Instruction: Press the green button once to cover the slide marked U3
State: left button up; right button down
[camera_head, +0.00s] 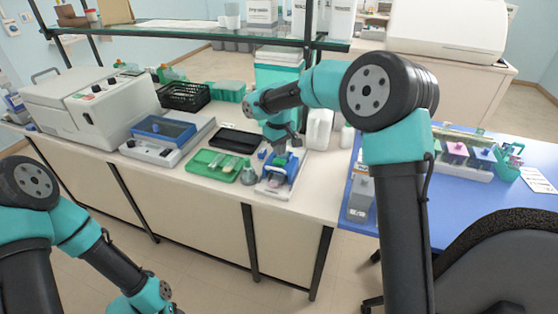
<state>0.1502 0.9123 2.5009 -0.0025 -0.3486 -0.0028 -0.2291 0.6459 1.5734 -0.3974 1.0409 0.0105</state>
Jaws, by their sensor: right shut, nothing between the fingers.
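My right gripper (281,152) is shut and empty, pointing down at the bench. It is just above or at the back of a small blue and white device (276,183); I cannot tell whether it touches it. I cannot make out a green button, as the gripper and wrist hide part of the device. A green tray (204,168) with small pale items lies left of the device. No slide label such as U3 is readable. My left arm is at the lower left, with its gripper outside the picture.
A small flask (248,174) stands between tray and device. A black tray (235,138) lies behind. White bottles (318,129) stand to the right. A glass shelf (190,37) spans above the bench.

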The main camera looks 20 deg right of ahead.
aim_at(279, 161)
jog(key=shift+r, duration=1.7)
